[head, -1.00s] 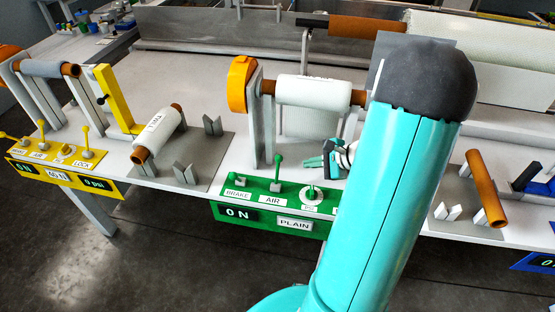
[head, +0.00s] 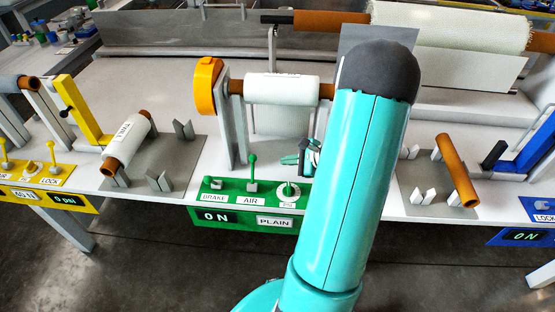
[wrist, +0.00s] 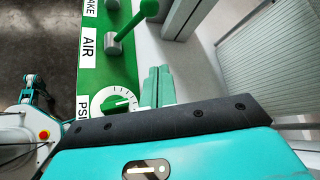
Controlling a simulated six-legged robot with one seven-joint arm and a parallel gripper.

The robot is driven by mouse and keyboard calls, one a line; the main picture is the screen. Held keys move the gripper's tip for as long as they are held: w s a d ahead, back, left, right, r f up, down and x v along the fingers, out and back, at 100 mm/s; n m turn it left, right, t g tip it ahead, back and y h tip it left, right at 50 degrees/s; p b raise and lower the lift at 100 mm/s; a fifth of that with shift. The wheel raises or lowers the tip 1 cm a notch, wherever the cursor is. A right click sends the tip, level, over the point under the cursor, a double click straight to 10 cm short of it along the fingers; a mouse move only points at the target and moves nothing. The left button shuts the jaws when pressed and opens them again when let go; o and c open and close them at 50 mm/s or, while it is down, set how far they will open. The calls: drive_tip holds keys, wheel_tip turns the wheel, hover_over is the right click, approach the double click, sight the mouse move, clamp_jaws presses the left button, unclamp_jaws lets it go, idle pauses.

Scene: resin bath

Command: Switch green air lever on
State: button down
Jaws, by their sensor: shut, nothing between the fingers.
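The green air lever (head: 252,173) stands upright on the green control panel (head: 243,215), above the AIR label. In the wrist view the lever (wrist: 131,30) shows at the top, its round green knob cut by the top edge. My gripper (head: 300,157) is in the head view just right of the lever and partly hidden behind my arm. In the wrist view my gripper (wrist: 157,86) has its teal fingers together with nothing between them. They are beside the PSI dial (wrist: 117,102) and apart from the lever.
The brake lever (head: 217,183) is left of the air lever. A white roll (head: 283,89) hangs on its stand behind the panel. A yellow station (head: 50,198) is at left. Cradles with a bare orange tube (head: 457,168) are at right.

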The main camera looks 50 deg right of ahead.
sight(253, 171)
drive_tip(key=x, duration=0.9)
drive_tip(key=a+r, duration=0.2)
drive_tip(key=r, duration=0.1)
drive_tip(key=shift+s+a+r, duration=0.1)
drive_tip(key=shift+a+r, duration=0.1)
drive_tip(key=shift+r, duration=0.05)
drive_tip(key=shift+s+a+r, duration=0.1)
drive_tip(key=shift+a, duration=0.05)
